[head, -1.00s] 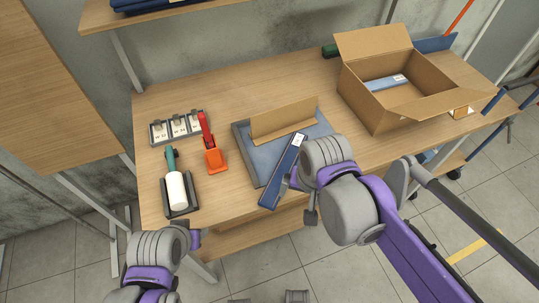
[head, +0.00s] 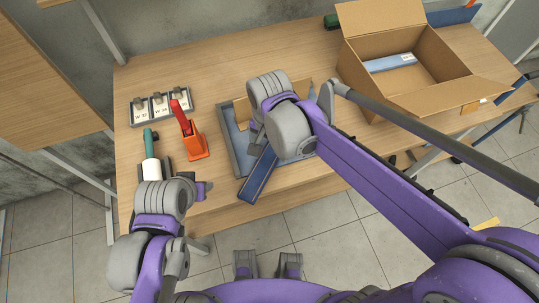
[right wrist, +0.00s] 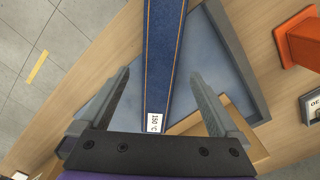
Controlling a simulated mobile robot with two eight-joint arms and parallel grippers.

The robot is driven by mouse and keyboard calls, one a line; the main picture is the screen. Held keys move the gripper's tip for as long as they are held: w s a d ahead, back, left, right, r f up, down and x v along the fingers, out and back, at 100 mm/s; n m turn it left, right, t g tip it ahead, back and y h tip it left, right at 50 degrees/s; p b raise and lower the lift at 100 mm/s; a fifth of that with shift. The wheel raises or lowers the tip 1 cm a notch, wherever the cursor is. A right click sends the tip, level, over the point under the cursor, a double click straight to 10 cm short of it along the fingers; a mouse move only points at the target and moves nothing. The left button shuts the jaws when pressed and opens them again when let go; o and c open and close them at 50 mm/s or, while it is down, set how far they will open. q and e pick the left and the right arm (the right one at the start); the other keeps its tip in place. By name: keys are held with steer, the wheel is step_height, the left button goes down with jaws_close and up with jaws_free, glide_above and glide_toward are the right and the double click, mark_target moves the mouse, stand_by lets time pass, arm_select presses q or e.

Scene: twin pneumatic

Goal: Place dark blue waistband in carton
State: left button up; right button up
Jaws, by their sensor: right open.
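The dark blue waistband (head: 258,177) is a long flat strip with a lighter edge line, lying slantwise on the shallow grey-blue tray (head: 228,150) with one end past its front edge. In the right wrist view the waistband (right wrist: 163,50) has a white printed label near one end. My right gripper (right wrist: 158,78) is open, with a finger on each side of the strip; I cannot tell its exact height. In the head view, my right gripper (head: 257,140) hides the labelled end. The open carton (head: 352,85) holds a lighter blue labelled strip (head: 390,63). My left gripper (head: 204,190) is at lower left, its fingers unclear.
A cardboard piece (head: 297,90) lies on the tray. To its left are an orange-red tool in its holder (head: 195,146), a white roller with a green handle (head: 150,150) and a row of labelled grey blocks (head: 160,106).

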mark_target(270, 157)
steer(key=shift+f, duration=1.4)
jaws_close()
steer(key=shift+r, duration=0.15)
